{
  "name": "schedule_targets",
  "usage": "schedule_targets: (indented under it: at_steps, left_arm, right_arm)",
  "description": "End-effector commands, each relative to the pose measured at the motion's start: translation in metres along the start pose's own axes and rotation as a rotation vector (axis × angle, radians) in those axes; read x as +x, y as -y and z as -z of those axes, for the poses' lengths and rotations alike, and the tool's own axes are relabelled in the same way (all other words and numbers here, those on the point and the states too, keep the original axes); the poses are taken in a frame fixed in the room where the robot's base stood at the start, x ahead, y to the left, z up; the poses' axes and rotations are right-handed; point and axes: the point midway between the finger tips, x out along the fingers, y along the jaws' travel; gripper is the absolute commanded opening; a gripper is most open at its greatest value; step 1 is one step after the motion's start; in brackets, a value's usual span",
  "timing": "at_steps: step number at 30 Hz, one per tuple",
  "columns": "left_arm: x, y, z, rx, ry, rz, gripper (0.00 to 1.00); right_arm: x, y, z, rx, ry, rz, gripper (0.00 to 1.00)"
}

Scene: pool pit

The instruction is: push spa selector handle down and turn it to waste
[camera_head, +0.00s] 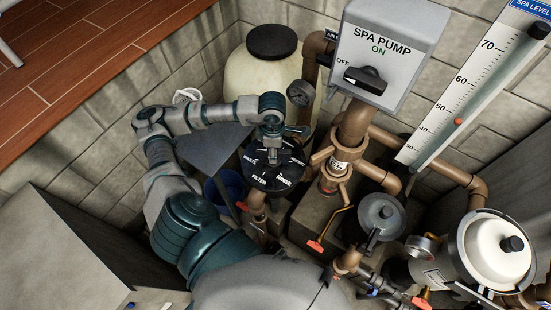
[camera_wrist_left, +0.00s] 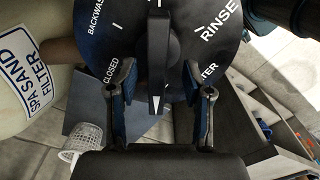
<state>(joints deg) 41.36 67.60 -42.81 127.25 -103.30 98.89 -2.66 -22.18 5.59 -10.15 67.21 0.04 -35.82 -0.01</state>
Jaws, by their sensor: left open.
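The spa selector is a round black disc (camera_head: 287,169) with white labels, in the middle of the head view; WASTE, FILTER and RINSE are readable. My left gripper (camera_head: 271,134) is above it and partly covers its top. My left gripper (camera_wrist_left: 161,85) is open, one finger on each side of the handle, with a gap on both sides. CLOSED, RINSE and part of BACKWASH show there. My right gripper is not in view.
A spa pump switch box (camera_head: 385,45) hangs right of the selector. Brown pipes (camera_head: 356,122), an orange-handled valve (camera_head: 316,246) and a strainer pot (camera_head: 497,250) crowd the right. A cream sand filter tank (camera_head: 262,78) stands behind. A white basket (camera_wrist_left: 84,140) lies low at left in the wrist view.

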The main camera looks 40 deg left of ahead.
Motion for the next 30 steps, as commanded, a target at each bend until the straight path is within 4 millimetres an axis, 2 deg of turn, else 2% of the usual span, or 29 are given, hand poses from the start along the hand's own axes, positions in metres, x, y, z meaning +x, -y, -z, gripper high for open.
schedule_targets:
  at_steps: [3,5,18,30]
  left_arm:
    - [-0.003,-0.001,0.0,-0.001,0.0,-0.001,0.5]
    - [-0.008,-0.001,-0.001,-0.001,0.0,-0.002,0.5]
    - [-0.071,0.001,-0.003,-0.001,-0.002,-0.005,0.5]
    - [-0.07,-0.001,0.0,-0.001,-0.002,-0.002,0.5]
  right_arm:
    - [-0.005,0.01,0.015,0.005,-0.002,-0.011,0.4]
    - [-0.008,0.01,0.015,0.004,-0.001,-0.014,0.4]
    - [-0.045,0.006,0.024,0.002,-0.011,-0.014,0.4]
    - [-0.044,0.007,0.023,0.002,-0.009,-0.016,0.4]
